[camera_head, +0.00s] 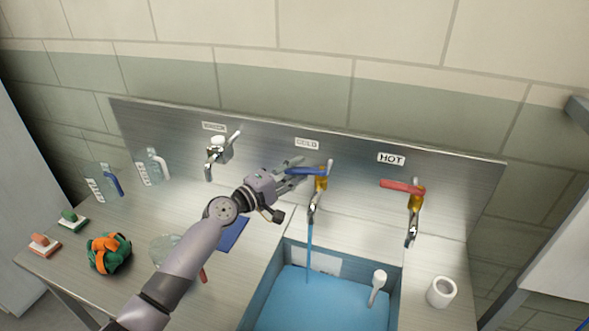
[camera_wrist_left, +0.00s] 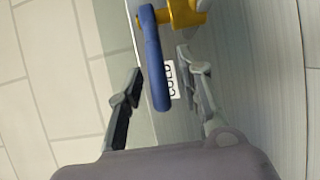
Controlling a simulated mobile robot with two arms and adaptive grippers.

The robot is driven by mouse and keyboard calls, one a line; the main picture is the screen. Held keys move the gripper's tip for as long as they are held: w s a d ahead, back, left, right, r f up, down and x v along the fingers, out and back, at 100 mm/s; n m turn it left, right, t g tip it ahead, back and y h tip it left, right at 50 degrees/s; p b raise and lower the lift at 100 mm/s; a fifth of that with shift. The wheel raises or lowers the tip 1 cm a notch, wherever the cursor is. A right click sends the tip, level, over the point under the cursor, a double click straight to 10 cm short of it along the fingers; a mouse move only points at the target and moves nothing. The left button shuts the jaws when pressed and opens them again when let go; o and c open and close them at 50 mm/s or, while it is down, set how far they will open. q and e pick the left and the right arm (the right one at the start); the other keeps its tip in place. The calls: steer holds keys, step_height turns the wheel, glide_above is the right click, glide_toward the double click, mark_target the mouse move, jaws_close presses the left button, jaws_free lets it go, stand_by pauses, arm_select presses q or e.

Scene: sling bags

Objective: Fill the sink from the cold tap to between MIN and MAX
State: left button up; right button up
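The cold tap (camera_head: 316,190) has a yellow body and a blue lever (camera_head: 306,171). A thin blue stream (camera_head: 309,250) runs from its spout into the sink (camera_head: 396,285). Blue water (camera_head: 325,308) covers the sink floor. A pale label (camera_head: 327,265) is on the sink's back wall, too small to read. My left gripper (camera_head: 294,177) is at the blue lever. In the left wrist view, the lever (camera_wrist_left: 154,60) lies between the open fingers (camera_wrist_left: 160,75), with gaps visible. The hot tap (camera_head: 415,205) has a red lever and shows no stream. My right gripper is not in view.
A third tap (camera_head: 217,152) stands left on the splashback. A white round-topped piece (camera_head: 377,285) stands in the sink. A white cup (camera_head: 441,291) sits on the right counter. Bottles (camera_head: 152,167), a green-orange bundle (camera_head: 108,253) and two stamp-like blocks (camera_head: 72,219) occupy the left counter.

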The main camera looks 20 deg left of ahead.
arm_select(q)
steer(key=shift+c, duration=0.3)
jaws_close()
stand_by(0.6)
